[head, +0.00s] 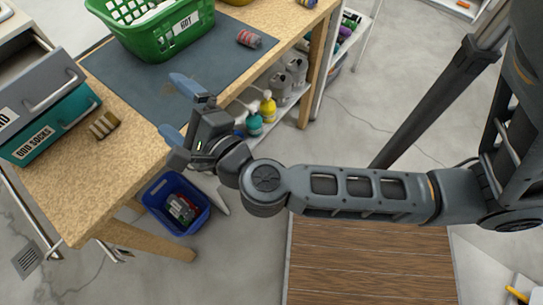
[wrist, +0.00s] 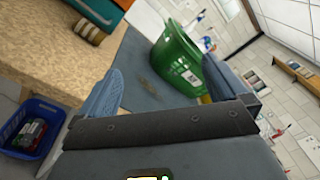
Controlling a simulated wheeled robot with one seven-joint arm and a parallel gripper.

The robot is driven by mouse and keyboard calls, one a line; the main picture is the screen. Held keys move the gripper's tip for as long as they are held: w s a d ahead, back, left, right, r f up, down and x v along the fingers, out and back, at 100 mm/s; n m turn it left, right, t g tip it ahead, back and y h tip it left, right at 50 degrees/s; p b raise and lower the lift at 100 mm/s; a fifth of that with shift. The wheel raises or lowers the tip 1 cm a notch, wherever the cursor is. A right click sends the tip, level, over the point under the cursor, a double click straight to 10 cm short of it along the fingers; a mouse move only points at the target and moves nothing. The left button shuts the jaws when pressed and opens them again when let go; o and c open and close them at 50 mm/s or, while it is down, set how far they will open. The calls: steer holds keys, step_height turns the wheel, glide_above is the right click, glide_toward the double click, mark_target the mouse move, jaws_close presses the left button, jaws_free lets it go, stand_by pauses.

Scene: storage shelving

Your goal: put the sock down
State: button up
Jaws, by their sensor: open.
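My gripper (head: 180,107) is open above the front edge of the workbench, its blue fingers spread; nothing shows between them in the wrist view (wrist: 168,70). A rolled brown striped sock (head: 104,125) lies on the bare wood to the left, apart from my gripper; it also shows in the wrist view (wrist: 90,31). A rolled red and grey sock (head: 250,39) lies on the dark mat (head: 130,83), right of the green basket (head: 178,35). I cannot tell which sock the task means.
A blue bin (head: 160,211) with several rolled items stands on the floor below the bench edge. A teal drawer box (head: 60,125) labelled "ODD SOCKS" stands at the left. Bottles (head: 268,107) stand on the lower shelf.

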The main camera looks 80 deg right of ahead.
steer(key=s+a+r+n+y, duration=0.1)
steer(key=s+a+n+y, duration=0.3)
steer(key=s+n, duration=0.5)
steer(key=s+a+n+y, duration=0.4)
steer(key=s+n, duration=0.5)
steer(key=n, duration=1.3)
steer(key=shift+s+a+r+t+y, duration=0.3)
steer(key=shift+s+r+y, duration=0.1)
steer(key=shift+y, duration=0.8)
steer(key=shift+s+f+n, duration=0.15)
steer(key=shift+s+n, duration=0.25)
steer(key=shift+n, duration=0.2)
